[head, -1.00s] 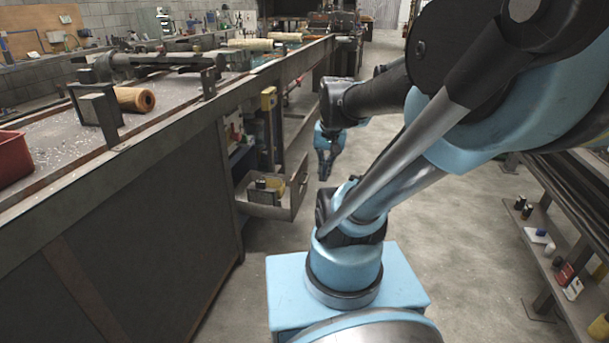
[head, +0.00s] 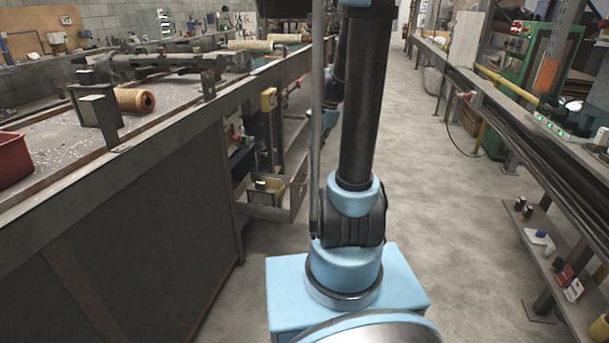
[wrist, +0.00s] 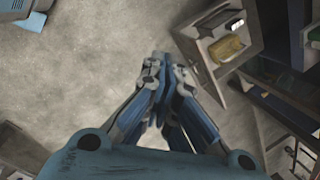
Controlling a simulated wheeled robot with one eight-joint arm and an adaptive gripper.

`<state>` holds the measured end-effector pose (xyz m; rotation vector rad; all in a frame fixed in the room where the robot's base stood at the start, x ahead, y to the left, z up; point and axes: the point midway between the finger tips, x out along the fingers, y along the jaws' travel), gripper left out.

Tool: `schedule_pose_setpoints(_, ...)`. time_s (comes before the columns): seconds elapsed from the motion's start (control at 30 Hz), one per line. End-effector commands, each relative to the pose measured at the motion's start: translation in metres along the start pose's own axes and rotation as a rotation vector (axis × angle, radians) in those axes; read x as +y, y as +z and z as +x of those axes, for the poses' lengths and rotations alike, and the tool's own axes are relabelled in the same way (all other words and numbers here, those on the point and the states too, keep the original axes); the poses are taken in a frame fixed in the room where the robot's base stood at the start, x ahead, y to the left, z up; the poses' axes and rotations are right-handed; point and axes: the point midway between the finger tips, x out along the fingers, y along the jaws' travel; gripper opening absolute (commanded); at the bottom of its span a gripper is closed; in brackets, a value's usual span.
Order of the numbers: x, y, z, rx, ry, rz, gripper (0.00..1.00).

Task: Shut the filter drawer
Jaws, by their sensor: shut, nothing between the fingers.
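The filter drawer (head: 297,188) sticks out open from the side of the workbench in the head view, with small items inside. In the wrist view the open drawer (wrist: 243,75) is at the upper right, holding a yellow item (wrist: 225,48) and a pale one. My gripper (wrist: 160,56) is shut and empty in the wrist view, pointing over the floor. Its fingertips appear just left of the drawer in the picture; the gap in depth is hard to tell. In the head view my arm hides the gripper.
The long workbench (head: 130,240) runs along the left, with a red bin (head: 14,160) and an orange roll (head: 134,100) on top. A low shelf rack (head: 560,240) stands at the right. The concrete floor (head: 440,230) between them is clear.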

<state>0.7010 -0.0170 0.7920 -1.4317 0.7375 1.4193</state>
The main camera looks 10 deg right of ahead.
Motion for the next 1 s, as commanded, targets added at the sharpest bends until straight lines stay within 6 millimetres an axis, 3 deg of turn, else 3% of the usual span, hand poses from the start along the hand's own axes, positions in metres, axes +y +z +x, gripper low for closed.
schedule_pose_setpoints(0.5,-0.071,-0.078,0.074,-0.081,-0.013,0.454,0.0)
schedule_pose_setpoints(0.8,-0.096,-0.121,0.129,-0.129,-0.01,0.701,0.0)
schedule_pose_setpoints(1.0,-0.102,-0.136,0.15,-0.147,-0.006,0.791,0.0)
